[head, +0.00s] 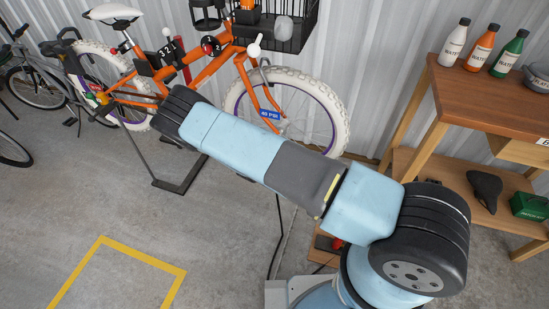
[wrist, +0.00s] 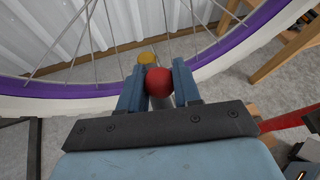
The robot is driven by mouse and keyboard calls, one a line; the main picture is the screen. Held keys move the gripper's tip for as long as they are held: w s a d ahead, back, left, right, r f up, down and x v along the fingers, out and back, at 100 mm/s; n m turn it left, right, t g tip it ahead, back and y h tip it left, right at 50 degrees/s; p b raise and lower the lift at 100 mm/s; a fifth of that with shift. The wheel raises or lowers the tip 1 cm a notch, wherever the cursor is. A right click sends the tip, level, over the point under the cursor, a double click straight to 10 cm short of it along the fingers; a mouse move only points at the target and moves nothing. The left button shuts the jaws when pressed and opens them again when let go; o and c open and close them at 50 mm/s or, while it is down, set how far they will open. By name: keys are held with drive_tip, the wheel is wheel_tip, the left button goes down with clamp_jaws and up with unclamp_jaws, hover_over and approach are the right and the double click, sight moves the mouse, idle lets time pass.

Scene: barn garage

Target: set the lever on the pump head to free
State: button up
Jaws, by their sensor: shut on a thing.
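In the wrist view my gripper (wrist: 158,85) is shut on a red rounded knob (wrist: 159,82), one blue finger on each side of it. The knob looks like the end of the pump head's lever. A yellow round piece (wrist: 147,58) shows just beyond it, and a grey shaft is partly visible below. The lever's position and any marking for free cannot be read. In the head view my arm hides the pump head and my gripper.
The bike wheel with purple rim (wrist: 215,45) and white tyre (head: 330,95) stands close behind the gripper. A red bar (wrist: 290,118) lies to the right in the wrist view. A wooden bench (head: 500,98) stands at right. Open floor with a yellow outline (head: 140,255) lies at lower left.

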drive_tip(key=shift+w+d+r+g+y, duration=0.1)
drive_tip(key=shift+w+r+g+y, duration=0.2)
drive_tip(key=shift+g, duration=0.3)
drive_tip(key=shift+w+d+r+g+y, duration=0.15)
drive_tip(key=shift+w+g+y, duration=0.15)
drive_tip(key=shift+g, duration=0.3)
drive_tip(key=o, duration=1.1)
drive_tip(key=shift+c, duration=0.2)
drive_tip(key=shift+s+a, duration=0.1)
drive_tip(key=v, duration=1.3)
drive_tip(key=shift+a+r, duration=0.2)
drive_tip(key=shift+r, duration=0.1)
drive_tip(key=shift+s, duration=0.1)
